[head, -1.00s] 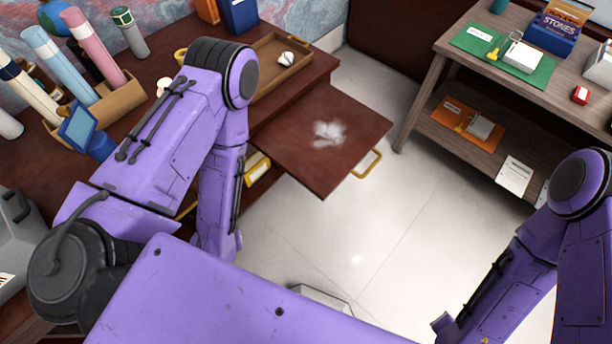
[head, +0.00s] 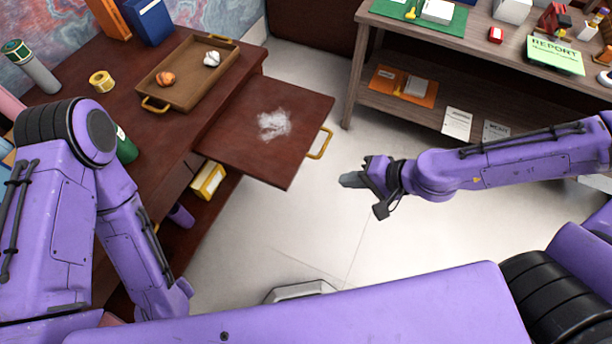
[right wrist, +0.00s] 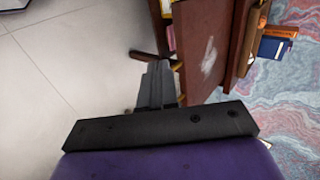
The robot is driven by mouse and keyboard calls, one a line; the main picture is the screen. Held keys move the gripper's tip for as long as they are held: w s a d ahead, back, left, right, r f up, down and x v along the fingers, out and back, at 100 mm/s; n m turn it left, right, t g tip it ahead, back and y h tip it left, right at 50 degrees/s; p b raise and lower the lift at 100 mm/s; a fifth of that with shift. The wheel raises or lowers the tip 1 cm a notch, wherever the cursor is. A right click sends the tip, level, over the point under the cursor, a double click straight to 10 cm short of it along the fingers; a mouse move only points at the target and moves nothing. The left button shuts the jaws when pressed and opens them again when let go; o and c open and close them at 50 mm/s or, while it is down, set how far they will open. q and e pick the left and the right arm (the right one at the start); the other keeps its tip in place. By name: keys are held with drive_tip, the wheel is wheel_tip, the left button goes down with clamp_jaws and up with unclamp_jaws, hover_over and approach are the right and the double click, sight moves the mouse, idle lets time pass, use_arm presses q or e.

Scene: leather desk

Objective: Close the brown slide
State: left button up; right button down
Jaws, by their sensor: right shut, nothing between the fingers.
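The brown slide (head: 240,150) is a flat dark reddish-brown board pulled out from the desk, with a pale white smudge on top and a yellow handle (head: 321,143) on its outer edge. My right gripper (head: 350,180) is shut and empty, in the air to the right of the handle and apart from it. In the right wrist view the shut fingers (right wrist: 158,85) point toward the slide (right wrist: 205,35). My left arm shows at the left in the head view, but its gripper is not visible.
The desk (head: 75,60) carries a wooden tray (head: 180,95) with crumpled lumps, a tape roll (head: 101,81) and a tube. A yellow item (head: 207,180) sits under the slide. A shelf (head: 480,95) stands at the right. Bare floor (head: 330,230) lies between.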

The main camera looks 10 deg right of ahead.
drive_tip(key=w+a+r+b+x, duration=0.1)
drive_tip(key=r+b+x, duration=0.1)
drive_tip(key=x, duration=1)
drive_tip(key=shift+w+a+f+b, duration=0.25)
drive_tip(key=shift+a+b, duration=0.2)
drive_tip(key=shift+b, duration=0.25)
